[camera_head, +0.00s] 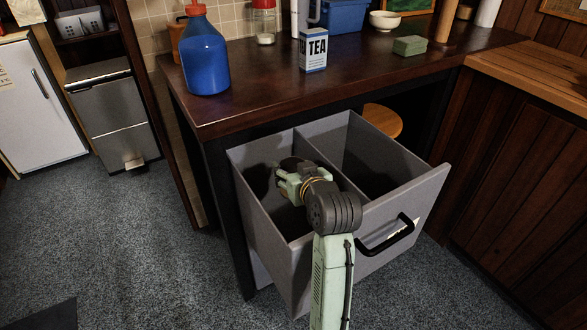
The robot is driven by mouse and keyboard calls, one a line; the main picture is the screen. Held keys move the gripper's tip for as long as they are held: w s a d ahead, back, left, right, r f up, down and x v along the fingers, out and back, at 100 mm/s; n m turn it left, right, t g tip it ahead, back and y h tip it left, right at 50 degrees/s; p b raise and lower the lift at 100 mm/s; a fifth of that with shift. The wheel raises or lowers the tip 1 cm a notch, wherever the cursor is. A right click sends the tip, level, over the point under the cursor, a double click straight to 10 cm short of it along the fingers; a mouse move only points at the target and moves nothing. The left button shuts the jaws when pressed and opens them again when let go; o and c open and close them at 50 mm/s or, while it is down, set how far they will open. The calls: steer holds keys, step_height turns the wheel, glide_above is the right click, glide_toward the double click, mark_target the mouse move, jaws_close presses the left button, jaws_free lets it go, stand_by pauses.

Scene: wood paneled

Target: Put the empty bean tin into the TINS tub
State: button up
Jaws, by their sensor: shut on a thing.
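A grey pull-out drawer (259,195) stands open below the dark counter. A divider splits it into a left and a right compartment. My gripper (286,175) is inside the left compartment, below the rim line, and is shut on a dark, rounded thing, likely the bean tin (291,162). Only a little of it shows past the fingers, and no label can be read. The right compartment (368,165) looks dark and empty. I cannot read the word TINS on anything in view.
A black handle (386,236) is on the drawer front, with a pale label beside it. On the counter (255,108) stand a blue bottle (206,62), a TEA box (313,50), a green block (409,45) and a white bowl (385,20). A grey pedal bin (110,115) stands at left.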

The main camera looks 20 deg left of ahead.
steer(key=o, duration=1.2)
step_height(320, 180, up, 10)
steer(key=shift+r, duration=0.1)
stand_by(0.7)
